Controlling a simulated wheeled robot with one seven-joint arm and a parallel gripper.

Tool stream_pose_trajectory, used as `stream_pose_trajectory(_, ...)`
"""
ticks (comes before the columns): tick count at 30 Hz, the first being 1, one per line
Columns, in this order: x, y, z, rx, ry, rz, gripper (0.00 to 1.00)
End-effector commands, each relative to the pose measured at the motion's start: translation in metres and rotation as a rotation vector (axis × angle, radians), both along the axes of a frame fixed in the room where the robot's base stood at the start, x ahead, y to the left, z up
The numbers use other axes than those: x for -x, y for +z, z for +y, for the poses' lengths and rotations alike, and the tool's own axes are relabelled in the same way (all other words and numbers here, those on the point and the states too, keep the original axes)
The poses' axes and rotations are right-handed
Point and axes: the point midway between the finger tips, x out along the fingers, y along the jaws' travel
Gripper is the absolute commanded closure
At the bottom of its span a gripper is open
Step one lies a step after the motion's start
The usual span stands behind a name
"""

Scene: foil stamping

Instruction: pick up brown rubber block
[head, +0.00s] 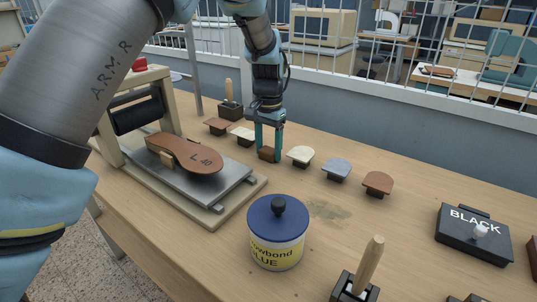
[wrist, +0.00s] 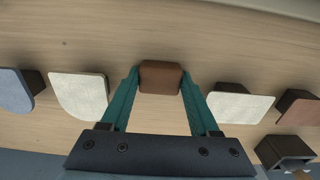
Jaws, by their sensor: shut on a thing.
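The brown rubber block (wrist: 160,77) is between the two teal fingertips of my gripper (wrist: 160,82) in the wrist view. The fingers touch its two sides and are shut on it. In the head view the block (head: 268,154) shows low between the fingers of my gripper (head: 269,148), at or just above the wooden table; I cannot tell if it touches the table. It stands in a row between two cream-topped pieces. Its far side is partly hidden by the fingers.
Cream pieces (head: 301,156) (head: 243,135) stand close on both sides. A grey-blue piece (head: 336,169) and a brown-topped piece (head: 378,183) stand farther right. A press with a shoe sole (head: 186,153) is at left. A glue tin (head: 277,234) and a black box (head: 474,236) stand nearer.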

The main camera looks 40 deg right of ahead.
Motion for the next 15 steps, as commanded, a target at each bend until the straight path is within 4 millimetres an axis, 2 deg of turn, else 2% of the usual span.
stream_pose_trajectory(1,0.0000,0.0001,-0.0001,0.000,0.000,0.000,0.73)
stream_pose_trajectory(6,0.0000,0.0001,-0.0001,0.000,0.000,0.000,0.93)
stream_pose_trajectory(15,-0.0003,0.0046,-0.0007,0.002,0.000,-0.001,0.93)
